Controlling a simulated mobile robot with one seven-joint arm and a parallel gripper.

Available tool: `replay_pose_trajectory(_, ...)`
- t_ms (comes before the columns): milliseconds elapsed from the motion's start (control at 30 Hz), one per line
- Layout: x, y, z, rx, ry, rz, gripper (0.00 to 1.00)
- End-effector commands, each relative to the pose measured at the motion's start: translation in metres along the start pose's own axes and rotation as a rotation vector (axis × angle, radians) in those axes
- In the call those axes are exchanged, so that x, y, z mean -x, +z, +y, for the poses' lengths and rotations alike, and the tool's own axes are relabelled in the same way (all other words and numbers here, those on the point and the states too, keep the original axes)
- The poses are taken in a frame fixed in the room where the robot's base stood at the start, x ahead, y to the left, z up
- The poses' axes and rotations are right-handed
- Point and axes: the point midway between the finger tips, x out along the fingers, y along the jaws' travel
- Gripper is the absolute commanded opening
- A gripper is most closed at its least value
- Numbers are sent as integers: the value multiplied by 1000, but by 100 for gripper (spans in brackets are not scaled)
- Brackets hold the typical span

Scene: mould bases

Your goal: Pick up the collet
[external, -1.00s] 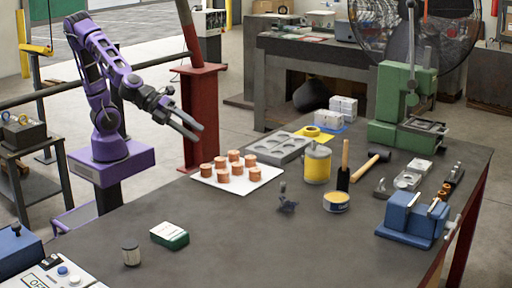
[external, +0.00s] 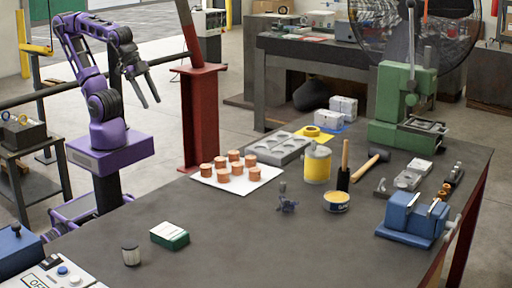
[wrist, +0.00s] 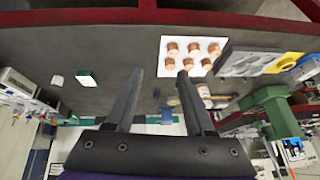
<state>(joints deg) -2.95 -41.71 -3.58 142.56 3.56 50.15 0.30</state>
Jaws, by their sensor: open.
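My gripper (external: 151,104) hangs open and empty beyond the left edge of the workbench, well apart from everything on it. Its two dark fingers (wrist: 159,75) show spread in the wrist view with nothing between them. I cannot tell for certain which piece is the collet. A small metallic cylinder (external: 131,254) stands upright at the front left of the bench; it also shows at the left in the wrist view (wrist: 57,80). Small brass-coloured parts (external: 441,194) lie near the blue vise at the right, too small to make out.
Several copper cylinders (external: 237,168) stand on a white sheet (external: 207,178). A green-and-white box (external: 170,236), a small dark metal piece (external: 287,199), a yellow can (external: 317,164), a blue vise (external: 409,219) and a green press (external: 392,105) occupy the bench. The front middle is clear.

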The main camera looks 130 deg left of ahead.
Motion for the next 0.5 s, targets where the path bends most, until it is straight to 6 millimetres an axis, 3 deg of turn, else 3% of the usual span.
replay_pose_trajectory(100, 4, 7, 8, 50, 75, -11, 60)
replay_pose_trajectory(500, 4, 8, 10, 62, 89, -13, 60)
